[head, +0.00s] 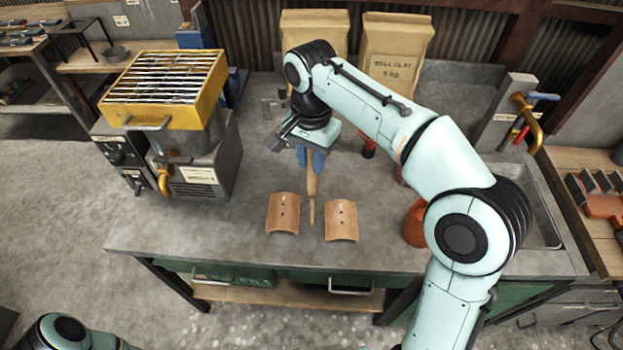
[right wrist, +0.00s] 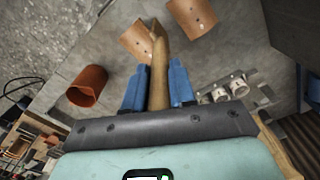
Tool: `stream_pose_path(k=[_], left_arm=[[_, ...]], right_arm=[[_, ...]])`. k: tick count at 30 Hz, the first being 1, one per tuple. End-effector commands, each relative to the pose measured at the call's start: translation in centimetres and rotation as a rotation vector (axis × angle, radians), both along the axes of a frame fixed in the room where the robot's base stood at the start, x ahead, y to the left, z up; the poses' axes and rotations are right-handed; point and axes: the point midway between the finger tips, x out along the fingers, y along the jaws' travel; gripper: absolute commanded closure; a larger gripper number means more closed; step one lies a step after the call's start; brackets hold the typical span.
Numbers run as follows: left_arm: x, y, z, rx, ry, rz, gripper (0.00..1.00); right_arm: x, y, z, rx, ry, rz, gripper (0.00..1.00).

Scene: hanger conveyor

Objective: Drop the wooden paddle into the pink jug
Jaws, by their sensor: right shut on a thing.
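The wooden paddle (head: 312,192) is in my right gripper (head: 311,162), whose blue fingers are shut on it. The paddle points down toward the front of the bench, its tip near two curved clay tiles. It also shows between the fingers in the right wrist view (right wrist: 158,75). A terracotta-coloured open vessel (right wrist: 87,86) stands apart from the gripper; in the head view it (head: 414,226) is partly hidden behind my right arm. I cannot tell whether it is the jug; no clearly pink jug shows. My left gripper is not in view.
Two curved clay tiles (head: 283,213) (head: 341,220) lie on the grey bench (head: 180,232). A yellow-topped burner unit (head: 165,90) stands at the left. Clay bags (head: 394,62) stand at the back. A sink (head: 537,215) and brass tap (head: 527,112) are at the right.

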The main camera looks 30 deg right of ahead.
Motion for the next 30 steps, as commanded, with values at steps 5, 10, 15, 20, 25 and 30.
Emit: stream_pose_path(k=[5, 10, 15, 20, 25, 30], left_arm=[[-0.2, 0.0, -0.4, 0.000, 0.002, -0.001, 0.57], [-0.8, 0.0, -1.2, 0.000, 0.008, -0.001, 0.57], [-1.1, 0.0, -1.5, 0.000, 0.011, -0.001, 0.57], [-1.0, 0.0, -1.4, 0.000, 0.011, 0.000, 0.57], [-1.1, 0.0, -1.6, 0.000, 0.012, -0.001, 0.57], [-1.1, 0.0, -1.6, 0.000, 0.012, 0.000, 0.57]], right_arm=[[0.0, 0.0, -1.4, 0.000, 0.000, -0.001, 1.00], [0.0, 0.0, -4.0, 0.000, 0.002, 0.000, 1.00], [0.1, 0.0, -5.4, 0.000, -0.002, 0.000, 1.00], [0.1, 0.0, -5.3, 0.001, -0.003, 0.000, 1.00], [0.1, 0.0, -5.5, 0.000, -0.002, 0.000, 1.00], [0.1, 0.0, -5.7, 0.000, -0.002, 0.000, 0.49]])
